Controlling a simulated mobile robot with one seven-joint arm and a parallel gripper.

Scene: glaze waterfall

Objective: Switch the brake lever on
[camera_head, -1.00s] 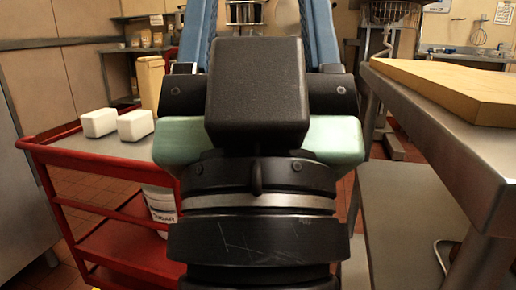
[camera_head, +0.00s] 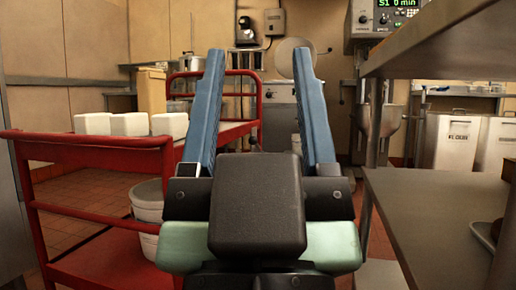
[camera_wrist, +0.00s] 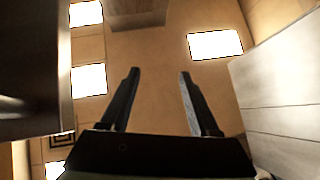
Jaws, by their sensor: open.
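My gripper (camera_head: 259,55) is open and empty, its two blue fingers pointing up and apart in the middle of the head view. In the wrist view my gripper (camera_wrist: 158,75) is also open, with only the ceiling beyond its fingers. I cannot pick out a brake lever in either view. A grey machine (camera_head: 280,112) with a round pale disc (camera_head: 290,58) stands at the back beyond the fingers, partly hidden by my gripper. Nothing touches the fingers.
A red cart (camera_head: 95,150) carrying white blocks (camera_head: 130,124) stands close at left, with a white bucket (camera_head: 147,205) on its lower shelf. A metal table (camera_head: 455,45) with a lower shelf (camera_head: 435,225) is close at right. A control box (camera_head: 385,16) hangs at upper right.

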